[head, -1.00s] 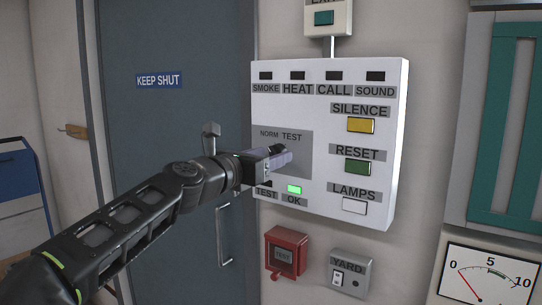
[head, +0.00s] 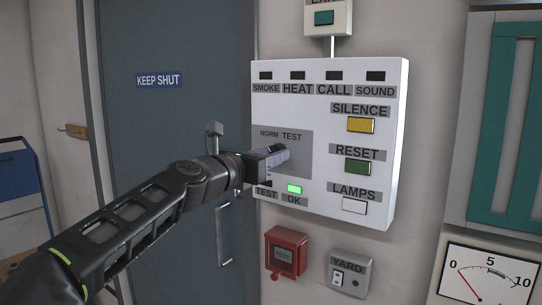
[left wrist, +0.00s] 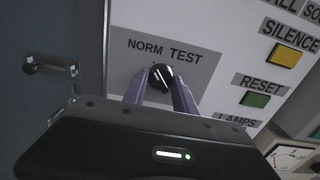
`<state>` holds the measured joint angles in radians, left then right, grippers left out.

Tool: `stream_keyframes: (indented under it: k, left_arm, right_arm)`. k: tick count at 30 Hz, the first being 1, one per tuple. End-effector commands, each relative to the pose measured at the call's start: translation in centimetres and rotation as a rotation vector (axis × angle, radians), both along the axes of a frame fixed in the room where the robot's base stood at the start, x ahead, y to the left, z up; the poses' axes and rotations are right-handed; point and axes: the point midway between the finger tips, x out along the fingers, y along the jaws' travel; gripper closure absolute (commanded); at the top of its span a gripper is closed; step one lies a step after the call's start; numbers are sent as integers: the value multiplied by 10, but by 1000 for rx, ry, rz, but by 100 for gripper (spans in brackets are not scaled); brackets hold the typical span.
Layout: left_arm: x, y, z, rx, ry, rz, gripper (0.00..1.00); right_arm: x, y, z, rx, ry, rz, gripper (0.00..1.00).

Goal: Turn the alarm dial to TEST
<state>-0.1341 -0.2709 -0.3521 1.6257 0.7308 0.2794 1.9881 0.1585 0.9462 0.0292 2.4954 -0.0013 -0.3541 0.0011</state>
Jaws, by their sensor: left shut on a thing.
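The alarm dial is a small black knob (left wrist: 160,76) on a grey plate (left wrist: 190,52) marked NORM on the left and TEST on the right, on the white alarm panel (head: 393,150). The left wrist view shows the pale purple fingers of my left gripper (left wrist: 161,90) on either side of the knob, shut on it. I cannot tell clearly which word its pointer faces. In the head view my left gripper (head: 280,156) reaches the panel from the left and mostly hides the dial (head: 278,148). My right gripper is not in view.
The green OK lamp (head: 294,189) is lit; the TEST lamp beside it is partly hidden. SILENCE (head: 361,125), RESET (head: 358,167) and LAMPS (head: 354,205) buttons line the panel's right side. A red call box (head: 285,253) and YARD switch (head: 350,274) sit below. A blue-grey door (head: 165,120) stands left.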

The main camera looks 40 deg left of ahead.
Motion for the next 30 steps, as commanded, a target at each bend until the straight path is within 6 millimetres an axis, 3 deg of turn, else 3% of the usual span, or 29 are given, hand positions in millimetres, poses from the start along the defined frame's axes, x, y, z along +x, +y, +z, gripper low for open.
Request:
stream_keyframes:
  k: [17,30]
  left_arm:
    - [0,0,-1,70,2,1,100]
    - [0,1,-1,385,7,1,100]
  right_arm:
    - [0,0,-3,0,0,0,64]
    - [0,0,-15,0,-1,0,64]
